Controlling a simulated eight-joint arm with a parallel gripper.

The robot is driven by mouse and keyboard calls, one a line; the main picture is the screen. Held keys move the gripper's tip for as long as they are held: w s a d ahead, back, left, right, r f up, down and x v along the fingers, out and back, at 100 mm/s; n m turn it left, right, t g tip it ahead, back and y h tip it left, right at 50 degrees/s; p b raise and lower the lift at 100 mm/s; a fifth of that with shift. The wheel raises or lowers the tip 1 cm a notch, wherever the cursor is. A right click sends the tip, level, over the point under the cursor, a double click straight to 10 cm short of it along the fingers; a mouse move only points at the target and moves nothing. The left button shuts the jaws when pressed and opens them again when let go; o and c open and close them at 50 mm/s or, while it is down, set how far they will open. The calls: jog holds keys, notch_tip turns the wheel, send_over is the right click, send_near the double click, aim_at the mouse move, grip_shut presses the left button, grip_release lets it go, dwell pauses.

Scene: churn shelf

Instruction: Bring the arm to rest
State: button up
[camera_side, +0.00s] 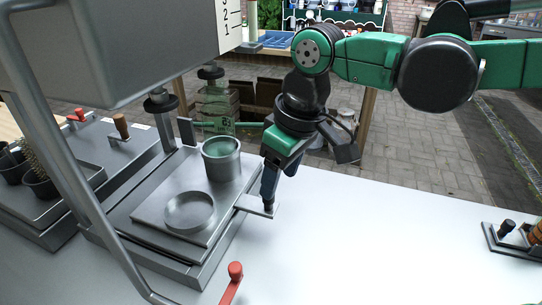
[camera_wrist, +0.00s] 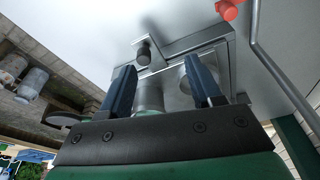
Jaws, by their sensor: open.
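My gripper (camera_side: 268,192) points down beside the right edge of a steel slide plate (camera_side: 160,212). In the wrist view my gripper (camera_wrist: 160,72) shows two blue fingers spread apart with nothing clamped between them. A flat metal tab (camera_side: 250,206) sticks out from the plate's right side, just under the fingertips. A dark knob (camera_wrist: 143,52) stands on the tab in the wrist view; I cannot tell whether a finger touches it. A grey cup with green inside (camera_side: 222,160) and a shallow round dish (camera_side: 189,212) are on the plate.
A large grey housing (camera_side: 110,50) and a bent metal bar (camera_side: 70,160) stand close at the left. A red-tipped lever (camera_side: 235,272) is at the front. A small rack with dark-handled pieces (camera_side: 512,240) lies at the right. The white tabletop (camera_side: 380,240) between is clear.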

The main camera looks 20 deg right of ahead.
jog(key=s+d+f+m+t, duration=0.1)
jog(key=s+d+m+t, duration=0.1)
jog(key=d, duration=0.7)
jog(key=s+d+f+m+t+h, duration=0.1)
jog(key=s+d+m+t, duration=0.2)
jog(key=d, duration=0.6)
jog(key=shift+s+m, duration=0.15)
jog(key=shift+m, duration=0.25)
